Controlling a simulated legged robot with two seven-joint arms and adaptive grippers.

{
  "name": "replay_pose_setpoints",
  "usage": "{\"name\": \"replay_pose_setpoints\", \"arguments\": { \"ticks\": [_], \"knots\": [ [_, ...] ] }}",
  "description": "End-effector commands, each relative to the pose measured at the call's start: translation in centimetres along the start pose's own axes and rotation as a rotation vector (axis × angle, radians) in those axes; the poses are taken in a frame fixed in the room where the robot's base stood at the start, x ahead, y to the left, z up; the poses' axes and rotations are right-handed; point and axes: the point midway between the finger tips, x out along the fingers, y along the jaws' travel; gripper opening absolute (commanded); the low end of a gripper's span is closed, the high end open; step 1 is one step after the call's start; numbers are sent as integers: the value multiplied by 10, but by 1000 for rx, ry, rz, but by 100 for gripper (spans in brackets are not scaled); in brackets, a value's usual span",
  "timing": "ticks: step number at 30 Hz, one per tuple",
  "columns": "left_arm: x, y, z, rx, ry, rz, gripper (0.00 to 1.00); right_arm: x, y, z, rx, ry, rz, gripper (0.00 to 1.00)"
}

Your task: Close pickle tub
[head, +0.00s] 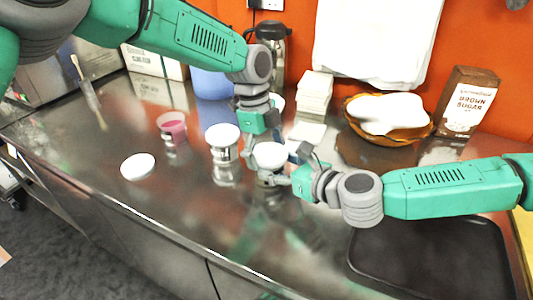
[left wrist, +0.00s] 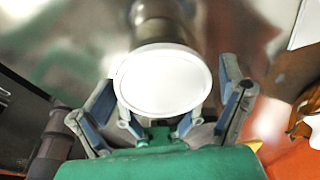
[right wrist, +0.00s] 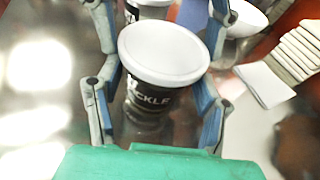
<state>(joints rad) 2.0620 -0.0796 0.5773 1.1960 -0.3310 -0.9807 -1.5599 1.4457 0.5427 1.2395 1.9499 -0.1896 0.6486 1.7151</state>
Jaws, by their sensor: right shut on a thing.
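The pickle tub (right wrist: 150,100) stands upright on the counter, dark with "PICKLE" lettering; its white top also shows in the head view (head: 270,155). A round white lid (left wrist: 164,80) covers its top; I cannot tell whether it is pressed fully down. My right gripper (head: 292,172) is shut on the pickle tub, with a finger on each side in the right wrist view. My left gripper (left wrist: 170,98) is above and behind the tub, its fingers spread apart on both sides of the lid. Its fingertips are mostly hidden in the head view.
Another white-topped tub (head: 222,137) stands just left, with an open pink tub (head: 172,128) beyond it. A loose white lid (head: 137,166) lies near the front edge. A black tray (head: 430,265), a basket (head: 390,137) and a brown sugar bag (head: 467,102) are at right.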

Motion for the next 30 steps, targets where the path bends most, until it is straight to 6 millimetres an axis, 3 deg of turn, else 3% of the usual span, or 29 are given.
{"name": "replay_pose_setpoints", "arguments": {
  "ticks": [7, 15, 22, 23, 29, 30],
  "knots": [
    [-6, 0, -1, 0, 2, -1, 88, 0, 0, 2, -1, -3, -1, 10],
    [-39, 0, -1, 0, 2, -2, 88, 0, 0, 0, -1, -1, -1, 10],
    [-41, 0, -1, 0, 2, 0, 88, 0, -1, 0, 0, 0, -1, 10],
    [-41, 0, -1, 0, 2, 0, 85, 0, -1, 0, 0, 0, -1, 10],
    [-41, 0, -1, 0, 2, 0, 14, 0, 0, 0, 0, 0, -1, 10],
    [-41, 0, -1, 0, 2, 0, 14, 0, 0, 0, 0, 0, -1, 10]
  ]
}}
